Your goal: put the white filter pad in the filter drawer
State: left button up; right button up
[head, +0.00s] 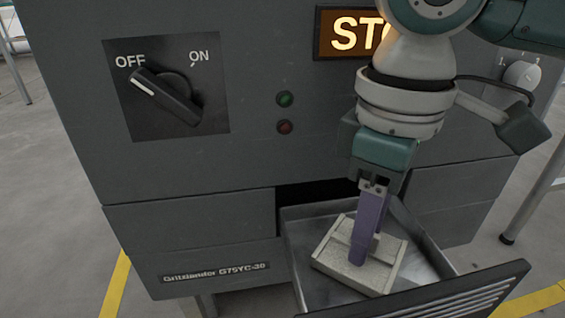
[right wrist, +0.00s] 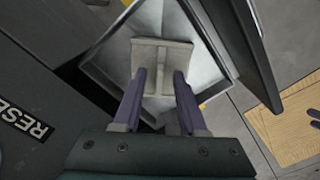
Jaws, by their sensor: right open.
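The white filter pad (head: 349,269) is a pale square block with a raised ridge. It is inside the pulled-out filter drawer (head: 310,288), turned at an angle to the drawer walls. It also shows in the right wrist view (right wrist: 161,54). My right gripper (head: 362,255) points down into the drawer with its purple fingers at the pad. In the right wrist view its fingers (right wrist: 160,92) are apart, one on each side of the pad's middle ridge. Whether the pad lies flat on the drawer floor is hard to tell. Small purple finger-like parts, probably my left gripper (right wrist: 314,118), show at the right edge.
The grey machine (head: 230,165) stands behind the drawer, with an OFF/ON knob (head: 165,93), a green and a red light, and a lit sign (head: 355,32). The slotted drawer front (head: 440,295) is at the near side. A wooden surface (right wrist: 288,120) lies to the right in the wrist view.

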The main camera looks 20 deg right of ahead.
notch_tip(320, 180, up, 12)
jog(key=p, duration=0.9)
